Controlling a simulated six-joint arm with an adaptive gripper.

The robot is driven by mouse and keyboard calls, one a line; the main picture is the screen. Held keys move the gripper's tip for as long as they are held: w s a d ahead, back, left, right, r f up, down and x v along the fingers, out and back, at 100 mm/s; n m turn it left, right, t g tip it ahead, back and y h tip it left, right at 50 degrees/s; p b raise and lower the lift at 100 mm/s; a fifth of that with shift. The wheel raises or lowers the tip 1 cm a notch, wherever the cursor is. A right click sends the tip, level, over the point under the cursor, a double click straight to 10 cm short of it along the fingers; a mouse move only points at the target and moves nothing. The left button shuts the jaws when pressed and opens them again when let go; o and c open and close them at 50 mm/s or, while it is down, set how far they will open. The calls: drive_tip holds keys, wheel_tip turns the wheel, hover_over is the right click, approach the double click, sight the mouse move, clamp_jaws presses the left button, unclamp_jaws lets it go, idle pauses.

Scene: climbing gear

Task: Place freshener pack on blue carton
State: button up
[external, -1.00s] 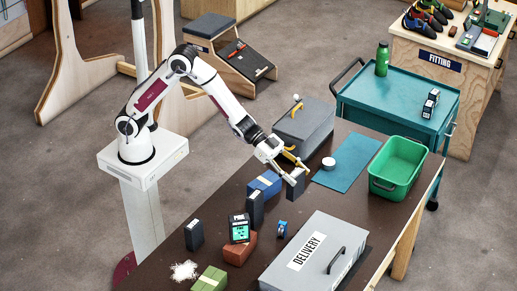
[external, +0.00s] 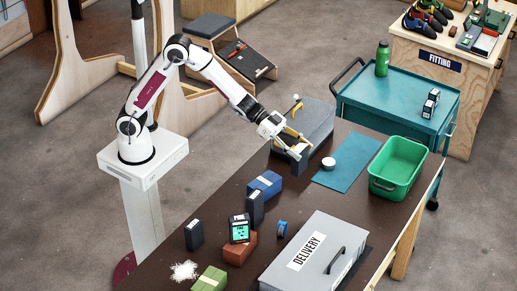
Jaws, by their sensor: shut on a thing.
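My gripper (external: 294,152) is shut on a dark grey pack (external: 299,162), which looks like a freshener pack. It holds the pack upright, seemingly above the table, in front of the large grey box. The blue carton (external: 264,186) with a pale band lies on the table, to the lower left of the held pack and apart from it. Nothing rests on top of the blue carton. Two similar dark packs stand upright nearby, one just below the carton (external: 255,208) and one farther left (external: 194,235). The label of the held pack cannot be read.
A large grey box (external: 308,124) with a yellow part stands behind my gripper.

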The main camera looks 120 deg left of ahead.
drive_tip(key=s+a+r, duration=0.3)
drive_tip(key=s, duration=0.1)
drive_tip(key=s+d+m+g+h, duration=0.1)
drive_tip(key=s+d+m+h, duration=0.3)
drive_tip(key=s+d, duration=0.3)
drive_tip(key=shift+s+d+h, duration=0.3)
drive_tip(key=shift+s+h, duration=0.2)
drive_tip(key=shift+s, duration=0.3)
wheel_tip(320, 180, down, 6)
drive_tip(key=shift+f, duration=0.2)
drive_tip(key=shift+f, duration=1.85)
drive_tip(key=shift+f, duration=0.15)
